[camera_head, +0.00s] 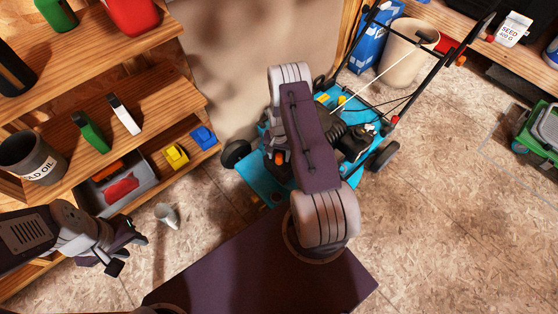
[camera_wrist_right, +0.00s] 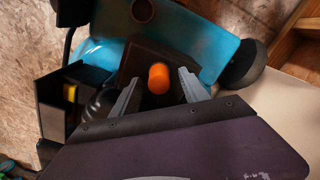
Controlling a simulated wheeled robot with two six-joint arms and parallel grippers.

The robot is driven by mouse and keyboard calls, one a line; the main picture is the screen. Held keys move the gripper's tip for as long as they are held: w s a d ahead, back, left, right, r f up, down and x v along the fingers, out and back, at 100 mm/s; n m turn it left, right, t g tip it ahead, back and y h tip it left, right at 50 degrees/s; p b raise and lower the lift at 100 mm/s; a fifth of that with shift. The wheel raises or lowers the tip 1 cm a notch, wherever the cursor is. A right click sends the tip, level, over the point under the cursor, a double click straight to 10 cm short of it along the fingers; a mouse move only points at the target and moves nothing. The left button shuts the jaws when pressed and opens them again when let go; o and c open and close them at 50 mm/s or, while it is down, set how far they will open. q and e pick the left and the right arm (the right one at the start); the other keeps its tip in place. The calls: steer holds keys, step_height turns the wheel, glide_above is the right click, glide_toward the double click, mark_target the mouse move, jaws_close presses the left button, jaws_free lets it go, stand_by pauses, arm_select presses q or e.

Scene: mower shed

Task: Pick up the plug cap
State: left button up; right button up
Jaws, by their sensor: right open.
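An orange cylindrical cap (camera_wrist_right: 158,78), which looks like the plug cap, stands on a dark part of the mower engine. It sits between the two grey fingers of my right gripper (camera_wrist_right: 160,90). Those fingers are apart; I cannot tell whether either touches the cap. In the head view, an orange piece (camera_head: 280,157) shows on the blue mower (camera_head: 258,178) beside my right arm, which hides the right gripper and much of the engine. My left gripper (camera_head: 127,253) is open and empty, over the floor by the shelf at lower left.
A wooden shelf (camera_head: 150,92) with bottles, an old-oil can (camera_head: 32,160) and a grey bin (camera_head: 120,188) stands at left. A small metal cup (camera_head: 167,215) is on the floor. A beige bucket (camera_head: 402,50) is behind the mower.

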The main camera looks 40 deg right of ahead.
mark_target(279, 154)
steer(key=shift+r, duration=0.1)
jaws_close()
steer(key=shift+r, duration=0.1)
step_height(279, 154, up, 9)
steer(key=p, duration=0.4)
steer(key=shift+r+p, duration=0.3)
steer(key=shift+r, duration=0.15)
step_height(279, 154, up, 4)
steer(key=p, duration=0.3)
steer(key=shift+p, duration=0.35)
